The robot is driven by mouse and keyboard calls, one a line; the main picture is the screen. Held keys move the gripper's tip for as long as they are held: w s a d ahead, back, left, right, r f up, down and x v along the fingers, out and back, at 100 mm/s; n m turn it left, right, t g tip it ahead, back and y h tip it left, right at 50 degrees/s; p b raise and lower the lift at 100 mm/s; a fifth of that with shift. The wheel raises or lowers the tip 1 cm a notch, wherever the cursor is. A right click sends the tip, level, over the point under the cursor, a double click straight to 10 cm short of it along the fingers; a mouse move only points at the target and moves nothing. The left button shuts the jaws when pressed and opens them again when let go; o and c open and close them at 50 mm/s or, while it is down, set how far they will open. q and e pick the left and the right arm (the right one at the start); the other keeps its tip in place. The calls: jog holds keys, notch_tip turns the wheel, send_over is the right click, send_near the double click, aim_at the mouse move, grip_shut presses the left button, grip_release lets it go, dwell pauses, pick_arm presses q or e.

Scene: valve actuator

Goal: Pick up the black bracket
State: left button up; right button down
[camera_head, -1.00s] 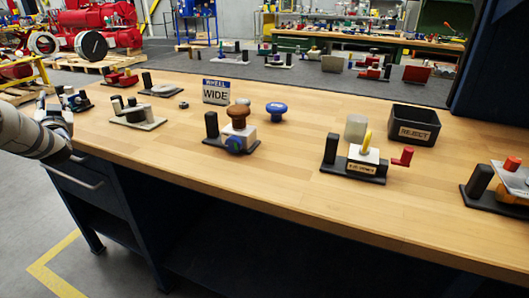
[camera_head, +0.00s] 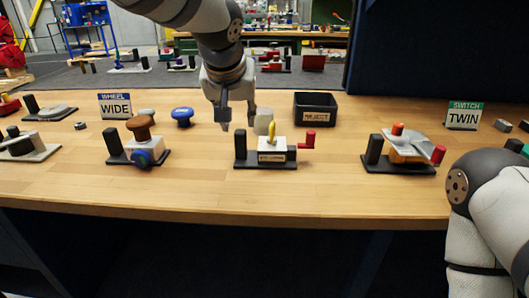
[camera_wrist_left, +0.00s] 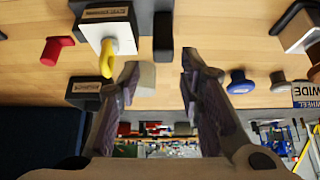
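Several black bases stand on the wooden bench, so I cannot tell for certain which part is the black bracket. The nearest candidate is the black upright (camera_head: 240,146) at the left end of the middle fixture, beside a white block with a yellow knob (camera_head: 271,133). My left gripper (camera_head: 238,118) is above and behind this fixture, fingers pointing down, open and empty. In the left wrist view the black upright (camera_wrist_left: 163,38) lies between and beyond the open fingers (camera_wrist_left: 160,65), apart from them. My right gripper is out of view; only my right arm shows, at lower right.
A black REJECT bin (camera_head: 315,109) and a grey cylinder (camera_head: 263,121) stand behind the middle fixture. A brown-knobbed fixture (camera_head: 139,132) is left and one with a tilted plate (camera_head: 406,146) is right. A red handle (camera_head: 307,138) sticks out. The front bench strip is clear.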

aim_at(241, 133)
pick_arm(q)
jog(key=x, duration=1.1)
jog(key=shift+w+a, duration=0.2)
jog(key=shift+w, duration=0.35)
grip_shut()
